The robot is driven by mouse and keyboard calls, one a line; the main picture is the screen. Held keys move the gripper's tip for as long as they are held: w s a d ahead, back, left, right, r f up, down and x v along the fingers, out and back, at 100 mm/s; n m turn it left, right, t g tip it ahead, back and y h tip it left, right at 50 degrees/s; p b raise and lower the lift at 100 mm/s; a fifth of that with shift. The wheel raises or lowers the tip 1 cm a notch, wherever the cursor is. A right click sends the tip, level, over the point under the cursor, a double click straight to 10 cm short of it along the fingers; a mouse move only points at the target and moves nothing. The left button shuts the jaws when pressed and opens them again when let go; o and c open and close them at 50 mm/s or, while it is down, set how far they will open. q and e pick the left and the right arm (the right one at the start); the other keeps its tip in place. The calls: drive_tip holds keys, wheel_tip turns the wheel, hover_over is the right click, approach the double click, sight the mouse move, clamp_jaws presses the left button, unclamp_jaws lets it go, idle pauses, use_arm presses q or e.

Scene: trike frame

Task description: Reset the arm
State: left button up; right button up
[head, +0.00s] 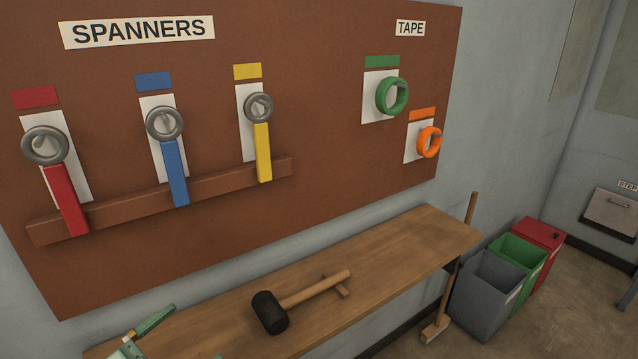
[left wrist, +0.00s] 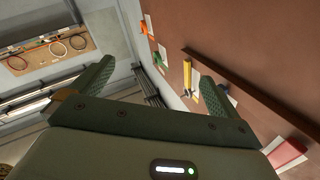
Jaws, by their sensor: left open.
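My left gripper (head: 152,322) shows at the bottom left of the head view, cut off by the lower edge, in front of the bench. Its two green fingers stand wide apart in the left wrist view (left wrist: 155,76), with nothing between them. My right gripper is in neither view. A mallet with a black head (head: 270,312) and wooden handle lies on the wooden bench (head: 400,245), apart from my gripper.
The brown board (head: 320,120) holds red (head: 66,200), blue (head: 175,172) and yellow (head: 262,150) spanners, a green tape roll (head: 392,96) and an orange one (head: 429,142). Grey (head: 488,295), green (head: 520,258) and red (head: 540,238) bins stand right of the bench.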

use_arm(q)
drive_tip(key=s+a+r+n+t+y, duration=0.25)
drive_tip(key=a+n+y, duration=0.5)
drive_tip(key=y, duration=0.55)
drive_tip(key=s+a+f+g+y, duration=0.2)
drive_tip(key=s+f+g+y, duration=0.1)
drive_tip(key=s+f+g, duration=0.3)
drive_tip(key=s+d+f+m+g+h, duration=0.1)
drive_tip(key=s+d+f+m+g, duration=0.1)
drive_tip(key=s+f+m+g, duration=0.4)
drive_tip(key=s+d+f+n+g+h+p, duration=0.1)
drive_tip(key=s+d+f, duration=0.1)
drive_tip(key=f, duration=0.7)
drive_tip(key=s+d+f+n+g+h, duration=0.1)
drive_tip(key=s+f, duration=0.1)
drive_tip(key=f, duration=0.6)
drive_tip(key=s+d+f+n+h+p, duration=0.1)
drive_tip(key=s+d+f, duration=0.15)
drive_tip(key=f, duration=0.65)
drive_tip(key=s+f+n+g, duration=0.1)
drive_tip(key=s+f, duration=0.5)
drive_tip(key=s, duration=0.2)
drive_tip(key=s+f+n+g+h+p, duration=0.1)
drive_tip(key=s+f, duration=0.4)
drive_tip(key=s, duration=0.3)
drive_tip(key=shift+s+a+f+n+g+h, duration=0.25)
drive_tip(key=shift+f+n+g+h, duration=0.05)
drive_tip(key=shift+f+n+g, duration=0.05)
